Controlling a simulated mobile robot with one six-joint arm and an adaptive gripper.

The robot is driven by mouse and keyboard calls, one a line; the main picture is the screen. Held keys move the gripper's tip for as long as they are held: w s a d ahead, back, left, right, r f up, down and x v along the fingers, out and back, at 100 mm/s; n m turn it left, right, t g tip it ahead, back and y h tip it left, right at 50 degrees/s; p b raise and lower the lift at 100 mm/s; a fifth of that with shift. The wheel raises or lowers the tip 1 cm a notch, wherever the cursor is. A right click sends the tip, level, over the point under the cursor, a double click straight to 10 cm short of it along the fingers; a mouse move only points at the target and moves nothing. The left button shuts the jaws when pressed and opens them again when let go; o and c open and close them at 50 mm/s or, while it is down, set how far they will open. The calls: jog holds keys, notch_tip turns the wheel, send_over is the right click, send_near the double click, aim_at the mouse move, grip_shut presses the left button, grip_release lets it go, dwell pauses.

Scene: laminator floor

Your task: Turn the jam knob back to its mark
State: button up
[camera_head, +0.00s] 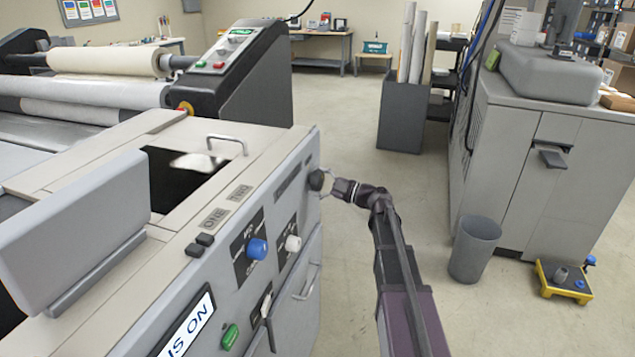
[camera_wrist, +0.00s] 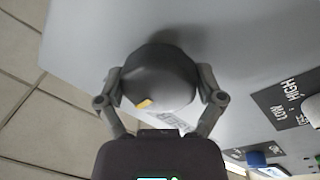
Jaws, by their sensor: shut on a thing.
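A dark round knob (camera_head: 316,180) sits at the far end of the laminator's front panel. It fills the middle of the wrist view (camera_wrist: 158,80) and has a small yellow mark on its lower left side. My gripper (camera_head: 326,183) is at the knob, with one finger on each side of it, and is shut on it in the wrist view (camera_wrist: 160,98). A label beside the knob is mostly hidden, so I cannot read its name. The mark the knob lines up with is not visible.
A blue knob (camera_head: 257,249), a white knob (camera_head: 293,243) and a green switch (camera_head: 230,337) are on the same panel. A metal handle (camera_head: 305,284) sticks out lower down. A grey bin (camera_head: 474,250) and a yellow stand (camera_head: 563,280) are on the floor at right.

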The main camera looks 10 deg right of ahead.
jog(key=o, duration=0.9)
jog(key=shift+c, duration=0.2)
jog(key=shift+m, duration=0.4)
